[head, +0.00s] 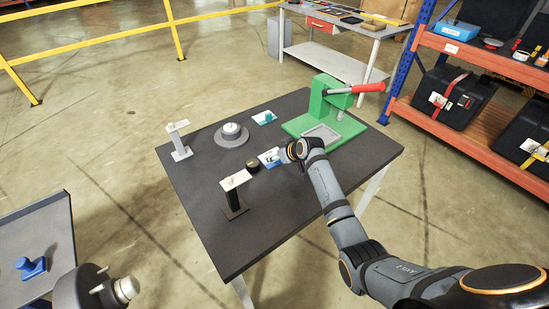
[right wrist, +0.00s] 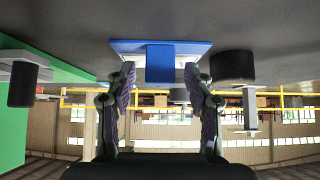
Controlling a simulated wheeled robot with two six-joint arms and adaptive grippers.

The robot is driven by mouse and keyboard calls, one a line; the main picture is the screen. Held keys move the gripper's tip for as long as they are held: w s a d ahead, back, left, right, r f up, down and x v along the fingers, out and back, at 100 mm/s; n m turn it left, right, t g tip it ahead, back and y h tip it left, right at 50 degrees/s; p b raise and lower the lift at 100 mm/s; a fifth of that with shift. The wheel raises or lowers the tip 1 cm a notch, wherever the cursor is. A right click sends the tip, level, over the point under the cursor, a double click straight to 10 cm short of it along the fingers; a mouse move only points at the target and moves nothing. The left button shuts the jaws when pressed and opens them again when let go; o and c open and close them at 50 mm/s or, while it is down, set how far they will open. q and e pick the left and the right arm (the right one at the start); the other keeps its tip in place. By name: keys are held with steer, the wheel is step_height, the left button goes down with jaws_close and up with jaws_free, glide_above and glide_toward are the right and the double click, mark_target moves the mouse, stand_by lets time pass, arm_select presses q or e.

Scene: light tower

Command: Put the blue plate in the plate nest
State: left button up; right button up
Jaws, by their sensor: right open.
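The blue plate (right wrist: 182,48), a flat slab with a blue block on it, is on the dark table in the right wrist view. In the head view a small white-and-blue piece (head: 268,158) in the matching place lies left of my right gripper (head: 292,150). In the right wrist view my right gripper (right wrist: 160,75) is open. The blue block shows between its fingertips, with a gap on each side. A pale rectangular frame (head: 322,134) lies on the green press base; I cannot tell whether it is the plate nest.
A green press (head: 325,100) with a red-handled lever stands behind my right gripper. A black cylinder (right wrist: 232,66) is close beside the blue plate. Two posts (head: 234,198) (head: 180,142) and a round grey base (head: 231,136) stand on the left half of the table (head: 290,205).

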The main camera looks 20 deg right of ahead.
steer(key=shift+s, duration=0.15)
steer(key=shift+c, duration=1)
jaws_close()
steer(key=shift+r, duration=0.15)
steer(key=shift+r, duration=0.2)
step_height(320, 180, up, 3)
steer(key=shift+d+f+b, duration=0.1)
steer(key=shift+d+b, duration=0.05)
steer(key=shift+b, duration=0.5)
steer(key=s+d+f+b+v, duration=0.1)
steer(key=f+v, duration=0.1)
steer(key=v, duration=1.4)
steer(key=shift+s+d+b, duration=0.25)
steer(key=shift+s+b, duration=0.1)
steer(key=shift+s, duration=0.2)
